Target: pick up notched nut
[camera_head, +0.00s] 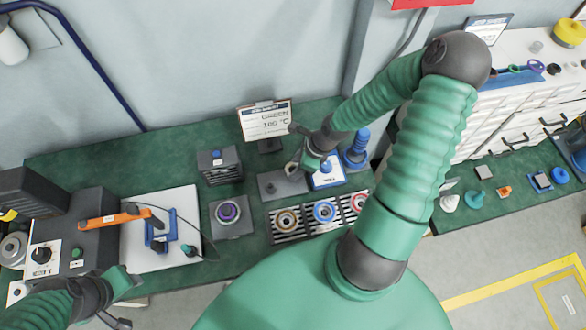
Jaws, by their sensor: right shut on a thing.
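My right gripper (294,167) reaches down over a dark grey plate (270,187) near the middle of the green bench. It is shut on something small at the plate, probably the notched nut. The fingers and wrist hide most of this piece, so its shape and notches cannot be made out. Whether it still touches the plate cannot be told. My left gripper (121,300) is low at the lower left, in front of the bench and away from the plate. Its fingers are too unclear to tell open from shut.
A dark box (219,165), a sign (265,121) and a blue-handled tool (357,146) stand behind. An orange-handled device (108,218) fills the left. White drawers (515,115) stand right.

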